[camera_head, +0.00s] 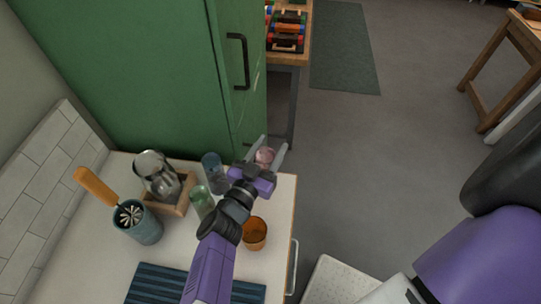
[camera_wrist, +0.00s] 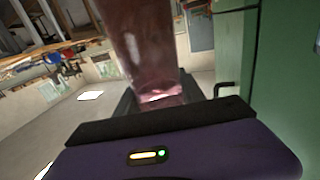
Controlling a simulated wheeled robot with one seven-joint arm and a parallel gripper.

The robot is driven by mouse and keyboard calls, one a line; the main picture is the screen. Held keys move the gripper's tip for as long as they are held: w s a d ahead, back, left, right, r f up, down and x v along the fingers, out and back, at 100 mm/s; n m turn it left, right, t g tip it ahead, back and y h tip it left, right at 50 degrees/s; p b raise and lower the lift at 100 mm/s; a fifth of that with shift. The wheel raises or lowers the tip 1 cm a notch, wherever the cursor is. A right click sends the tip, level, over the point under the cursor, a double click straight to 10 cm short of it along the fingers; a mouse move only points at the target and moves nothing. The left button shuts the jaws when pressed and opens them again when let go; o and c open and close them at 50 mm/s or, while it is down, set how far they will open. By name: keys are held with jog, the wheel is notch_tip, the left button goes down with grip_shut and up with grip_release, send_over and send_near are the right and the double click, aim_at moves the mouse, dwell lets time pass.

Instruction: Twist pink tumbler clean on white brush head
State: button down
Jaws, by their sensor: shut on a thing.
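My gripper (camera_head: 269,154) is shut on the translucent pink tumbler (camera_head: 264,157), out past the counter's far right corner. In the wrist view the tumbler (camera_wrist: 150,50) rises from between the dark fingers (camera_wrist: 158,92); its top runs out of the picture. White bristles in a radial shape, seemingly the white brush head (camera_head: 128,214), show in the mouth of a blue-grey cup (camera_head: 146,231) at the counter's left. The tumbler is well apart from them, to the right. The lower part of the bristles is hidden inside the cup.
An orange handle (camera_head: 96,186) leans out of the cup. A wooden rack (camera_head: 183,205) with clear glassware, a blue glass (camera_head: 213,172), a green glass (camera_head: 202,201) and an amber cup (camera_head: 255,234) stand around my arm. A dark striped mat (camera_head: 150,285) lies in front. A green cabinet (camera_head: 130,80) stands behind.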

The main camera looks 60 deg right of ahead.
jog(key=shift+f, duration=1.9)
jog(key=shift+f, duration=0.15)
jog(key=c, duration=0.7)
grip_release()
